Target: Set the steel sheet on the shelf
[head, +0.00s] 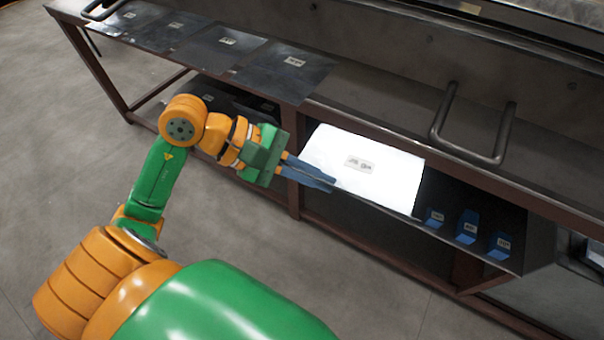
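The steel sheet (385,182) is a bright, near-white plate with a small printed label, in the right-middle of the head view. It is at the opening of the lower shelf (385,240), under the table top. Whether it rests fully on the shelf or is held slightly above it, I cannot tell. My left gripper (330,183) has its blue fingers at the sheet's left edge. The fingers look close together with the edge between them. My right gripper is not in view.
Several darker labelled sheets (215,43) lie on the table top (390,105) at upper left. Several blue labelled blocks (466,228) stand on the shelf right of the sheet. A U-shaped handle (473,150) and brown frame posts (293,170) are nearby. Grey floor is free in front.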

